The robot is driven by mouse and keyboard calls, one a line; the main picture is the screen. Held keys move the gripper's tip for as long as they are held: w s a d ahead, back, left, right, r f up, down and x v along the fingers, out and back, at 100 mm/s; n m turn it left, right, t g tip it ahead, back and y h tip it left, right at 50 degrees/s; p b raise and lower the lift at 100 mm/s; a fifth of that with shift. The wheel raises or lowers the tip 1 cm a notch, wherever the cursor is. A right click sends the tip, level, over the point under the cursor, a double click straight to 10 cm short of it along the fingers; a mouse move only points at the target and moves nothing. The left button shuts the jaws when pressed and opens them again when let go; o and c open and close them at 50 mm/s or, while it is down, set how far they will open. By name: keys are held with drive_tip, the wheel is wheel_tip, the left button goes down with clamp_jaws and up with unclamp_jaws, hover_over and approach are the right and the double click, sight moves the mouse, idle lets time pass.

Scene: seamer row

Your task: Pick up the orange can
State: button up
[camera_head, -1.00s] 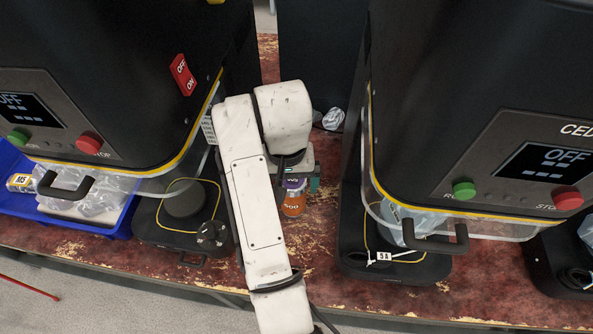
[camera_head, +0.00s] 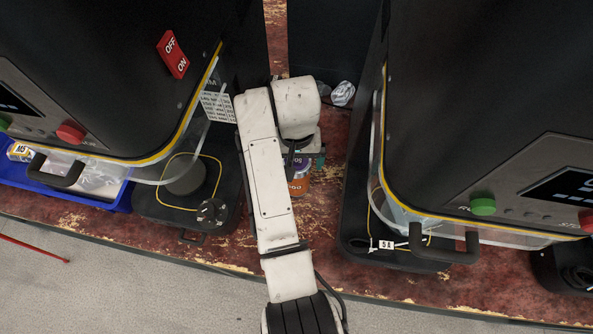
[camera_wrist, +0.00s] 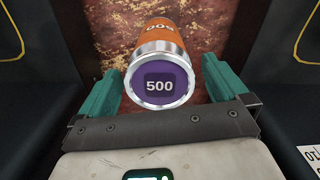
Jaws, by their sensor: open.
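The orange can (camera_wrist: 159,77) stands on the worn red bench between two black machines. In the wrist view its purple lid marked 500 faces me, with a silver rim around it. My gripper (camera_wrist: 160,95) is open, with one green finger on each side of the can and a visible gap to each. In the head view the can (camera_head: 298,184) shows beside my arm, partly hidden by it and by my gripper (camera_head: 305,158).
Black machines with clear guards stand close on the left (camera_head: 100,70) and right (camera_head: 490,90). A blue tray (camera_head: 112,201) lies at the left. Crumpled clear wrap (camera_head: 343,94) lies behind my gripper. Bare bench (camera_head: 320,225) shows right of the can.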

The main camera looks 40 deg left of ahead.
drive_tip(key=shift+f, duration=1.45)
drive_tip(key=shift+c, duration=0.2)
drive_tip(key=shift+r, duration=0.1)
drive_tip(key=c, duration=1.5)
drive_tip(key=shift+o, duration=0.2)
drive_tip(key=shift+r, duration=0.1)
wheel_tip(320, 180, up, 10)
drive_tip(key=shift+f, duration=0.1)
